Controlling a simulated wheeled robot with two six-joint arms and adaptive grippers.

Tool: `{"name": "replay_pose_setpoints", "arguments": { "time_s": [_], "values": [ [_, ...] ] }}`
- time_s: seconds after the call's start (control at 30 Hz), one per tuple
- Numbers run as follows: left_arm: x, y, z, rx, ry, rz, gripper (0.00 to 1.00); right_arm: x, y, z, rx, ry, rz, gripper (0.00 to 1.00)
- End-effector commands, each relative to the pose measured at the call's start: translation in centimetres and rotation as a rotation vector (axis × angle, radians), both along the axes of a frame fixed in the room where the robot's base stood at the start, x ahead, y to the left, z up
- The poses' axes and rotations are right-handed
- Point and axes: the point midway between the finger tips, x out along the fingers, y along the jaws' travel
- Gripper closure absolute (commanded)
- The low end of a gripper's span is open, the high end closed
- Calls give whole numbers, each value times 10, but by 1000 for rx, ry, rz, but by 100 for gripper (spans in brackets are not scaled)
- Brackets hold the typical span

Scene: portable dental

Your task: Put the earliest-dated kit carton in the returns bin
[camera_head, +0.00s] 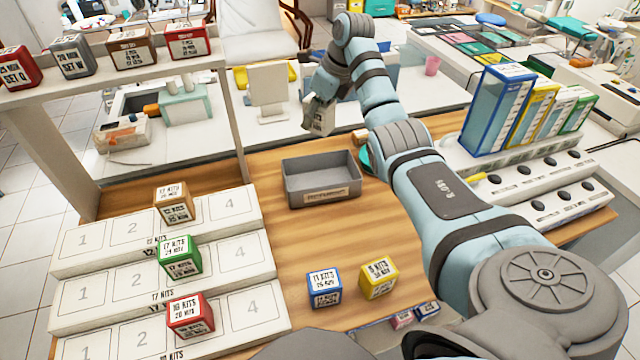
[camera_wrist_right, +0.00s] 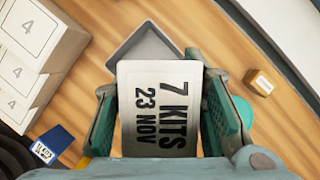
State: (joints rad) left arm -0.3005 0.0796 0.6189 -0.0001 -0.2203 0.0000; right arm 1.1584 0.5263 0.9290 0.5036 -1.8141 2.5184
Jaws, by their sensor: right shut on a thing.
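My right gripper (camera_head: 322,100) is shut on a grey-white carton (camera_head: 318,119). In the right wrist view the carton (camera_wrist_right: 158,108) sits between both fingers and reads "7 KITS 23 NOV". It is held up in the air near the back of the table. A grey open bin (camera_head: 320,196) with a front label stands on the table below and in front of it; its label is too small to read. In the right wrist view part of the bin (camera_wrist_right: 146,42) shows behind the carton. My left gripper is not in view.
Brown (camera_head: 174,203), green (camera_head: 181,256) and red (camera_head: 190,315) cartons stand on the numbered white steps (camera_head: 235,258). Blue (camera_head: 324,288) and yellow (camera_head: 379,278) cartons stand on the table. More cartons line the upper-left shelf (camera_head: 110,72). Tall colored boxes (camera_head: 497,110) stand right.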

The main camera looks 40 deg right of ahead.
Motion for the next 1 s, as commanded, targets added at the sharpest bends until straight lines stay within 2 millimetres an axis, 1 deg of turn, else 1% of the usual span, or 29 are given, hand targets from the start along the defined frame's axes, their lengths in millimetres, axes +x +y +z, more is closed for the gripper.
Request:
{"name": "replay_pose_setpoints", "arguments": {
  "time_s": [0.07,0.17,0.3,0.4,0.43,0.5,0.63,0.8,1.0],
  "values": [
    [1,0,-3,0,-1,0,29,-1,-5,-9,0,4,-19,91],
    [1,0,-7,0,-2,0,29,-1,-5,-37,0,7,-19,91],
    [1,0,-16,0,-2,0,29,-2,-4,-94,-1,7,-17,91],
    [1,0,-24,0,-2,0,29,-1,-3,-129,0,6,-16,91],
    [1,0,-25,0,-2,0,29,-1,-3,-136,0,5,-15,91],
    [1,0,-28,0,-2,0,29,0,-3,-148,0,3,-15,91],
    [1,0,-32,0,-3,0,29,-1,-3,-164,0,3,-15,91],
    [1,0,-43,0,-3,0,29,-1,-3,-197,-1,4,-15,91],
    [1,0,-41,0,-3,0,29,0,-3,-196,-2,1,-14,91]
  ]
}}
